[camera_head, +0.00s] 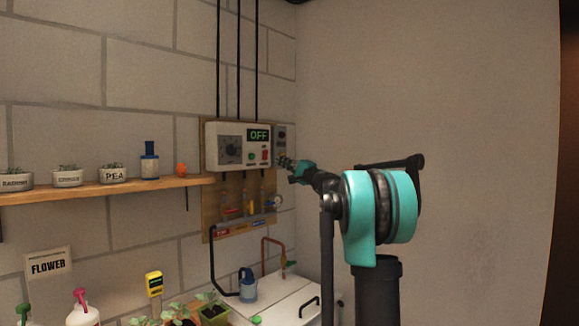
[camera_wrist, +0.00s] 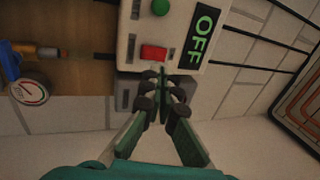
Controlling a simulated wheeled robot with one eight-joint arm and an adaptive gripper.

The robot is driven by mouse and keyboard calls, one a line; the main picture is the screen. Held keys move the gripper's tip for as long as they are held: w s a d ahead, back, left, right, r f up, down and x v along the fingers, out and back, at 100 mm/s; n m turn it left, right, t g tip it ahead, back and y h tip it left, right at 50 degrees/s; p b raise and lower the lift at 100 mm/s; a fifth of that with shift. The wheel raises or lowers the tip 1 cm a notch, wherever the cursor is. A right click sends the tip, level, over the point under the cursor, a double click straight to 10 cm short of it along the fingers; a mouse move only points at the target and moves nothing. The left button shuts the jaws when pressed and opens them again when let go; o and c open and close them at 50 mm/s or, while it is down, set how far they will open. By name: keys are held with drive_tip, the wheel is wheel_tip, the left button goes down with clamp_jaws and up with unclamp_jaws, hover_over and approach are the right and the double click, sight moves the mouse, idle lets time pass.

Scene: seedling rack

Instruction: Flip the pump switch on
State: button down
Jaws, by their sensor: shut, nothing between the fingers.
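The white control box (camera_head: 226,146) is fixed to a wooden board on the wall, and its lit display (camera_head: 259,134) reads OFF. Below the display are a green button (camera_head: 252,155) and a red switch (camera_head: 265,154). The wrist view also shows the red switch (camera_wrist: 153,53), the green button (camera_wrist: 160,7) and the OFF display (camera_wrist: 202,37). My gripper (camera_wrist: 162,73) is shut and empty, its tips close to the box edge beside the red switch. I cannot tell whether they touch. In the head view my gripper (camera_head: 284,161) is right of the box.
A small grey box (camera_head: 281,136) sits right of the control box. Pipes, valves and a gauge (camera_wrist: 29,90) are below it. A wooden shelf (camera_head: 100,191) with labelled pots is at left. A white lidded tank (camera_head: 285,300) with a blue watering can (camera_head: 248,284) is below.

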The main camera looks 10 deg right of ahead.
sight(266, 152)
drive_tip(key=x, duration=0.6)
drive_tip(key=shift+w+a+r, duration=0.1)
drive_tip(key=shift+w, duration=0.1)
drive_tip(key=shift+w+a+r+g, duration=0.15)
drive_tip(key=shift+w+r+g, duration=0.05)
drive_tip(key=shift+g, duration=0.1)
drive_tip(key=shift+s, duration=0.25)
drive_tip(key=s+d, duration=0.8)
drive_tip(key=s, duration=0.2)
drive_tip(key=shift+s, duration=0.4)
drive_tip(key=shift+d, duration=0.1)
